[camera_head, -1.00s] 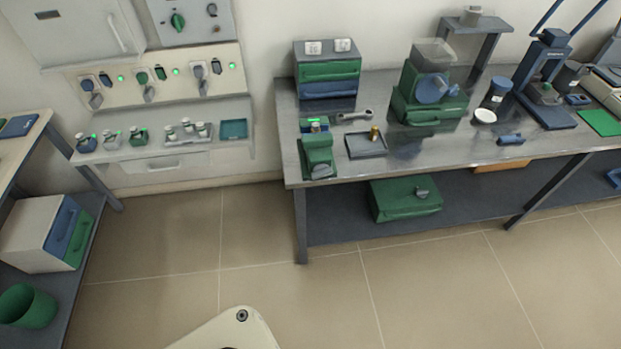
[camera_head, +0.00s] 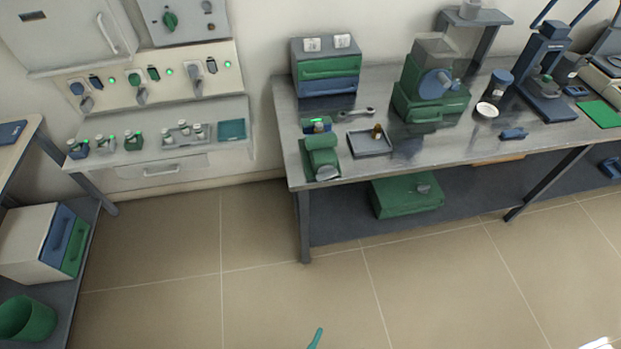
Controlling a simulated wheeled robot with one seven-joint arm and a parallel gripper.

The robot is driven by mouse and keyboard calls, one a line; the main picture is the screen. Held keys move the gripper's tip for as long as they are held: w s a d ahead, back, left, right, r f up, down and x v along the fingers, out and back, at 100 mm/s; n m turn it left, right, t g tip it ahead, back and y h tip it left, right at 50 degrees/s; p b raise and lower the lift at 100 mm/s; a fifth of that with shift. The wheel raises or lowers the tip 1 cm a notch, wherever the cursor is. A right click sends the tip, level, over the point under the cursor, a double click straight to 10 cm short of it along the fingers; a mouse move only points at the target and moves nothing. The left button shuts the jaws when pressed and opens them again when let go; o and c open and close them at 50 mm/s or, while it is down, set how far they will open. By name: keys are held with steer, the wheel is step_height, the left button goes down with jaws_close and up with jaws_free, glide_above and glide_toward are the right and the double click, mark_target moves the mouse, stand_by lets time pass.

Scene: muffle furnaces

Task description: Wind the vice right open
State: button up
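The vice seems to be the small green device (camera_head: 322,159) at the front left corner of the metal bench. A round silver part shows at its near end. Its jaws are too small to make out, so I cannot tell how far apart they are. A thin teal tip (camera_head: 316,338) shows at the bottom edge, over the floor. It may be a finger of my gripper. The rest of the gripper is out of frame, and the tip is well apart from the bench.
The metal bench (camera_head: 440,141) carries a tray (camera_head: 371,151) with a small brass piece, a wrench (camera_head: 357,112) and a green machine (camera_head: 432,100) close to the vice. A green case (camera_head: 407,196) sits on the lower shelf. The floor in front is clear.

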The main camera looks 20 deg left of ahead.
steer(key=w+f+m, duration=0.7)
steer(key=w+m, duration=0.2)
steer(key=m+y, duration=1)
steer(key=m, duration=0.5)
glide_toward(326, 178)
steer(key=x, duration=0.9)
steer(key=shift+w+d+r, duration=0.1)
steer(key=shift+w+d, duration=0.05)
steer(key=shift+d, duration=0.25)
steer(key=shift+a, duration=0.2)
steer(key=shift+c, duration=0.6)
steer(key=shift+s, duration=0.25)
steer(key=c, duration=0.9)
